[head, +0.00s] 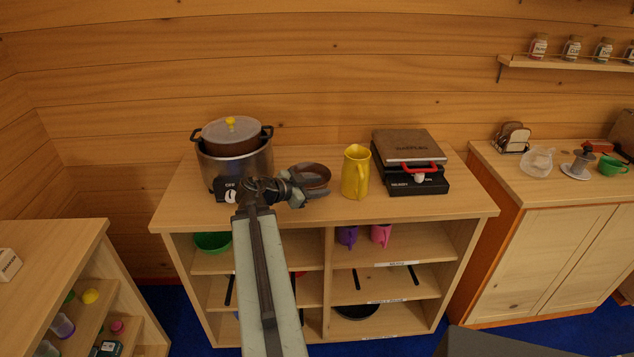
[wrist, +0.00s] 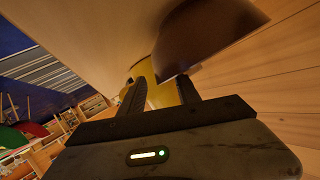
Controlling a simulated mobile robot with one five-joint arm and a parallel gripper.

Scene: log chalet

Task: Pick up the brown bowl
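The brown bowl (head: 314,173) sits on the wooden counter between the large pot and the yellow pitcher in the head view. My gripper (head: 308,184) is at its near left side and covers part of it. In the wrist view the bowl (wrist: 205,35) is just beyond the fingertips, and its lower edge shows between the two fingers. My gripper (wrist: 160,88) is open there, with a clear gap between its fingers. I cannot tell whether a finger touches the bowl.
The yellow pitcher (head: 355,172) stands close to the bowl's right, with a black waffle maker (head: 410,163) beyond it. The steel pot (head: 233,150) stands to the left. The counter's front strip (head: 400,207) is bare. A wooden wall (head: 330,80) rises behind.

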